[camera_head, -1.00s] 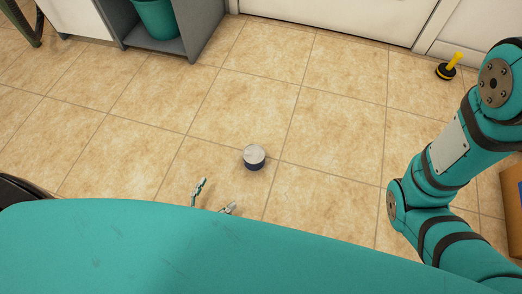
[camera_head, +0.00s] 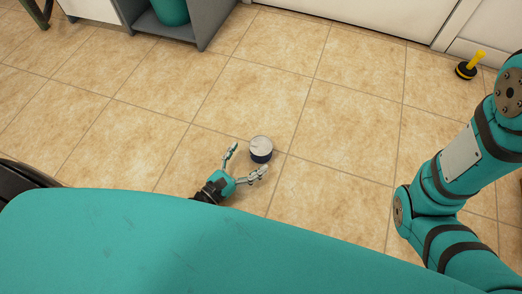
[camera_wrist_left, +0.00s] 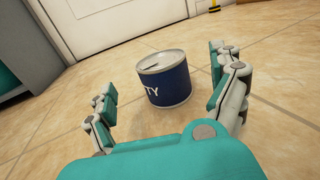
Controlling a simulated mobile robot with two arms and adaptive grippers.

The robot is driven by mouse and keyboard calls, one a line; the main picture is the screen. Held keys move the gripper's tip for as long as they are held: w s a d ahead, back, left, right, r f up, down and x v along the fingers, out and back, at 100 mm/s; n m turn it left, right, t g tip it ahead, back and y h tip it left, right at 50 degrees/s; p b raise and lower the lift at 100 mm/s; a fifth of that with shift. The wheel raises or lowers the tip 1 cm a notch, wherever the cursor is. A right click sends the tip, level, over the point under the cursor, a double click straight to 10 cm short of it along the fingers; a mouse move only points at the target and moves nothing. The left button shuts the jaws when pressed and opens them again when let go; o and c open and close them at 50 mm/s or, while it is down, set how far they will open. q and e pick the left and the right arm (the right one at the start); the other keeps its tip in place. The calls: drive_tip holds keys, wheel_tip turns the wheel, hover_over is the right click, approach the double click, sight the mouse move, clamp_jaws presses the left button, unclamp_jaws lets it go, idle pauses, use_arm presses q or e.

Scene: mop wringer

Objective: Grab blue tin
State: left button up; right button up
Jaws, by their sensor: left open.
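The blue tin (camera_head: 261,151) stands upright on the tiled floor, with a pale metal top and a dark blue side. In the left wrist view the tin (camera_wrist_left: 168,82) shows white letters, and its lid has a dark opening or mark. My left gripper (camera_head: 247,160) is open and low near the floor, its fingers pointing at the tin. In the left wrist view the tin lies ahead of and between the two fingers of my left gripper (camera_wrist_left: 166,90), and neither finger visibly touches it. My right gripper is out of view.
A grey open shelf (camera_head: 190,22) with a teal bucket (camera_head: 171,11) stands at the back left. A yellow and black plunger-like thing (camera_head: 469,66) stands at the back right. A white door (camera_head: 390,12) is at the back. The floor around the tin is clear.

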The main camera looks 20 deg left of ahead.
sight(253, 153)
use_arm(q)
drive_tip(key=b+x, duration=0.1)
drive_tip(key=x, duration=0.1)
drive_tip(key=b+x, duration=0.2)
drive_tip(key=shift+w+d+f, duration=0.2)
drive_tip(key=shift+w+f, duration=0.05)
drive_tip(key=shift+w, duration=0.05)
drive_tip(key=shift+w+r, duration=0.1)
drive_tip(key=shift+w, duration=0.1)
drive_tip(key=c, duration=1.3)
drive_tip(key=shift+c, duration=0.6)
drive_tip(key=shift+r, duration=0.15)
